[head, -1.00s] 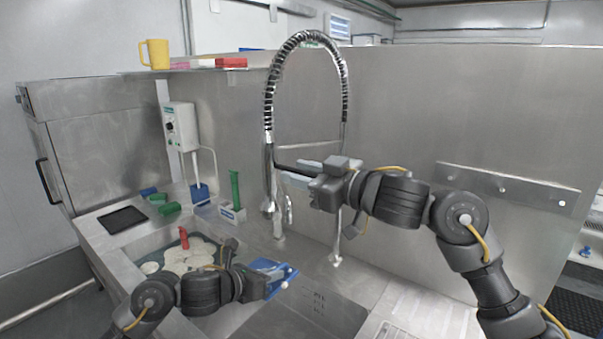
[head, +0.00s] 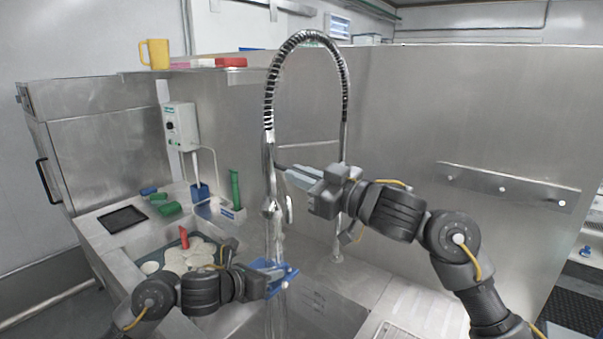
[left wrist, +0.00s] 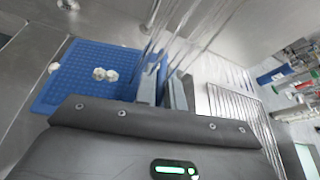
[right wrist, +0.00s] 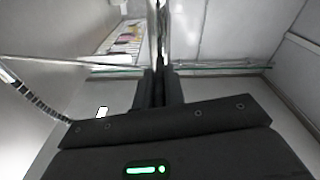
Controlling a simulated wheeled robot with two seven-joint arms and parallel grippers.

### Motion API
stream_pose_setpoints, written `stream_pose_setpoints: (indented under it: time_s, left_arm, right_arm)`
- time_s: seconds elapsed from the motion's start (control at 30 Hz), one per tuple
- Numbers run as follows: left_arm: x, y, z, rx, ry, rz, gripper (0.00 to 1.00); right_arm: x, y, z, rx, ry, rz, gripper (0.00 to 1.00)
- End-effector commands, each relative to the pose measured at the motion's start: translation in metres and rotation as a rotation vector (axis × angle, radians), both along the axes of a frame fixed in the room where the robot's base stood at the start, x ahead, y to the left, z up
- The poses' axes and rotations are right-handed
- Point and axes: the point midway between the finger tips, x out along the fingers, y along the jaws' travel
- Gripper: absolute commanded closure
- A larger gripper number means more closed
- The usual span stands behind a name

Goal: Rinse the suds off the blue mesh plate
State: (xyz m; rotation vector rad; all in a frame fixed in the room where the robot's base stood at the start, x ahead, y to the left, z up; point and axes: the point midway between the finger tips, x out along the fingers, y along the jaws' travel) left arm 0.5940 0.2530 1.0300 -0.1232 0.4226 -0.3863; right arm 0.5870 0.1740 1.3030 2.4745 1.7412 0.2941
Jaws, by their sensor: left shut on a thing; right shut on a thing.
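The blue mesh plate (head: 276,268) is held over the sink by my left gripper (head: 262,279). In the left wrist view the blue mesh plate (left wrist: 92,82) is tilted, with white suds (left wrist: 105,74) near its middle and another blob (left wrist: 54,66) at its edge. Water streams (left wrist: 180,30) run across that view beside and over the plate's right side. My right gripper (head: 292,174) is shut on the metal spray tap (head: 270,165); the tap also shows upright between the fingers in the right wrist view (right wrist: 159,40). Water (head: 276,240) falls from the tap at the plate.
Several pale, sudsy plates (head: 186,258) and a red item (head: 184,237) lie in the left basin. A green item (head: 235,190), a blue container (head: 200,193) and a black tray (head: 122,219) stand on the counter. The steel back wall (head: 440,110) is close behind the tap.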

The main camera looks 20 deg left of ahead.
Motion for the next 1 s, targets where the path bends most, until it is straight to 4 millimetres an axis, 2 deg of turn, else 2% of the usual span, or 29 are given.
stream_pose_setpoints:
  time_s: [0.37, 0.4, 0.57, 0.87, 1.0]
  left_arm:
    - [0.0, 0.0, 0.001, 0.0, -0.001, 0.0, 1.0]
    - [0.0, 0.0, 0.001, 0.0, -0.001, 0.0, 1.0]
    - [0.0, 0.0, 0.001, 0.0, -0.001, 0.0, 1.0]
    - [0.0, 0.0, 0.001, 0.0, -0.001, 0.0, 1.0]
    - [0.0, 0.0, 0.001, 0.0, -0.001, 0.0, 1.0]
  right_arm:
    - [0.0, 0.0, -0.003, 0.047, -0.017, -0.001, 1.0]
    - [0.0, 0.0, -0.003, 0.047, -0.017, -0.001, 0.87]
    - [0.0, 0.0, -0.003, 0.047, -0.017, -0.001, 0.67]
    - [0.0, -0.001, -0.003, 0.047, -0.017, -0.001, 0.67]
    - [-0.004, -0.014, -0.005, 0.048, -0.018, -0.002, 0.67]
